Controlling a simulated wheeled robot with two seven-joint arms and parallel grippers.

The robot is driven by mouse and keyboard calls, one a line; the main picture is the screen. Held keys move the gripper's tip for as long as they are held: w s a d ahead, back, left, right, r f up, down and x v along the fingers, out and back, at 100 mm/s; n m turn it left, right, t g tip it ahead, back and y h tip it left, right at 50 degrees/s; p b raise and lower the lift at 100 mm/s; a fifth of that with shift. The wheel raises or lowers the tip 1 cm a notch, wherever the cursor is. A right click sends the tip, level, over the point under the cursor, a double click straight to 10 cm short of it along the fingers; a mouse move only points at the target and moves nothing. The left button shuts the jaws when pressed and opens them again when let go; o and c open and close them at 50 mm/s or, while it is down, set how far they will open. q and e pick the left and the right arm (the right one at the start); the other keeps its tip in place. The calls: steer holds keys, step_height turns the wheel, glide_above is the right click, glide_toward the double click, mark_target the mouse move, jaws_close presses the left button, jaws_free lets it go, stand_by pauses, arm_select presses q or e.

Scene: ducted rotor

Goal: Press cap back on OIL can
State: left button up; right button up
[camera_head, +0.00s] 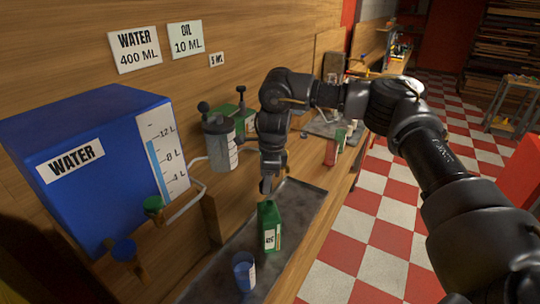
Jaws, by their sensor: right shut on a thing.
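The green can (269,230) with a pale label stands upright on the grey tray (234,264), below my right gripper; I take it for the OIL can, though its label is too small to read surely. My right gripper (266,187) points down just above the top of this can. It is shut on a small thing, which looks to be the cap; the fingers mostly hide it. I cannot tell whether the cap touches the can's neck. My left gripper is not in view.
A blue WATER tank (90,160) with a tap is at left. A red bottle (332,150) stands farther back. Checkered floor lies right.

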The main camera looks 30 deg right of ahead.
steer(key=shift+w+d+r+m+p, duration=0.1)
steer(key=shift+d+r+m+p, duration=0.1)
steer(key=shift+d+m, duration=0.2)
steer(key=shift+w+d+r+m+p, duration=0.1)
steer(key=shift+d+m+p, duration=0.15)
steer(key=shift+m, duration=0.25)
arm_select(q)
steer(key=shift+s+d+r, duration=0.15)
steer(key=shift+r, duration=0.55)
arm_select(e)
steer(key=shift+f, duration=0.1)
